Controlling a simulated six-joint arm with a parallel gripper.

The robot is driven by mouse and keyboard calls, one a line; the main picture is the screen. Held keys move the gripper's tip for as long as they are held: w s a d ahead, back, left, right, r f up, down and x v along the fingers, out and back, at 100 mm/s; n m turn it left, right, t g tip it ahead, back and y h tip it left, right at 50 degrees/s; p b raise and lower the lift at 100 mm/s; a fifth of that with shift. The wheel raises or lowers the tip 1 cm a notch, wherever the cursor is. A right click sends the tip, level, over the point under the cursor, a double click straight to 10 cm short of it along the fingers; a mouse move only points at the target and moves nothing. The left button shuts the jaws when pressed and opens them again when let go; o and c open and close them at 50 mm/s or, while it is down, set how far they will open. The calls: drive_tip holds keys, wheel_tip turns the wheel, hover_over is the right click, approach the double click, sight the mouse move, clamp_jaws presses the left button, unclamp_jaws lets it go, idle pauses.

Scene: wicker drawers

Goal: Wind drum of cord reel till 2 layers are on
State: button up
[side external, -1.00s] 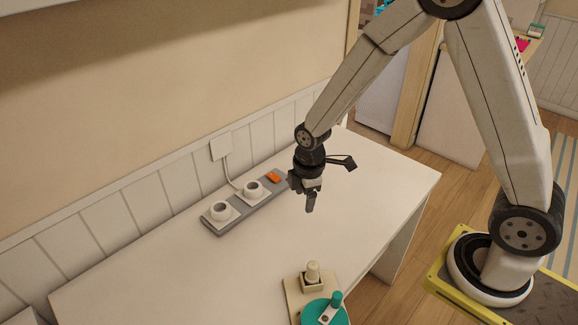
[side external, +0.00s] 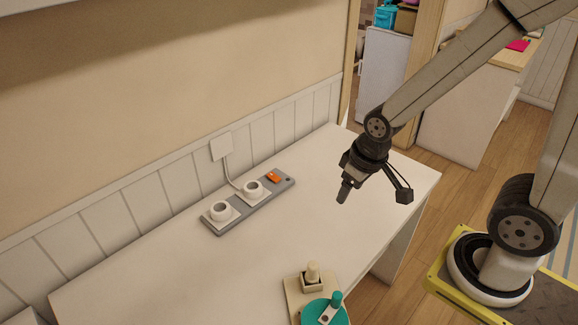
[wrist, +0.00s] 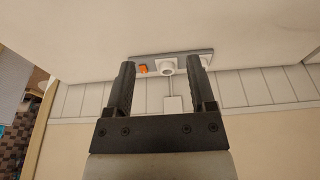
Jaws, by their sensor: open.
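The cord reel has a teal drum (side external: 322,313) with a teal crank knob (side external: 336,298) and sits on a cream base at the front edge of the side external view, partly cut off. A cream post (side external: 312,272) stands in a square block behind the drum. I cannot make out any cord layers on the drum. My gripper (side external: 343,191) hangs in the air above the right part of the table, up and to the right of the reel and apart from it. In the wrist view its two fingers (wrist: 165,88) are spread with nothing between them. The reel is not in the wrist view.
A grey power strip (side external: 262,208) with two white round sockets and an orange switch (side external: 273,176) lies by the wall. Its cable runs to a wall plate (side external: 221,146). The white table (side external: 190,275) is bare between strip and reel.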

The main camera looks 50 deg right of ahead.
drive_tip(key=shift+w+a, duration=0.1)
drive_tip(key=shift+a, duration=0.1)
drive_tip(key=c, duration=0.7)
drive_tip(key=shift+w+a+f, duration=0.15)
drive_tip(key=shift+a, duration=0.15)
clamp_jaws()
drive_tip(key=a+f+n+g+h, duration=0.1)
drive_tip(key=a+f+n+g, duration=0.3)
drive_tip(key=a, duration=1)
drive_tip(key=shift+w+a+f+g, duration=0.25)
drive_tip(key=shift+f+g, duration=0.35)
drive_tip(key=shift+f, duration=0.35)
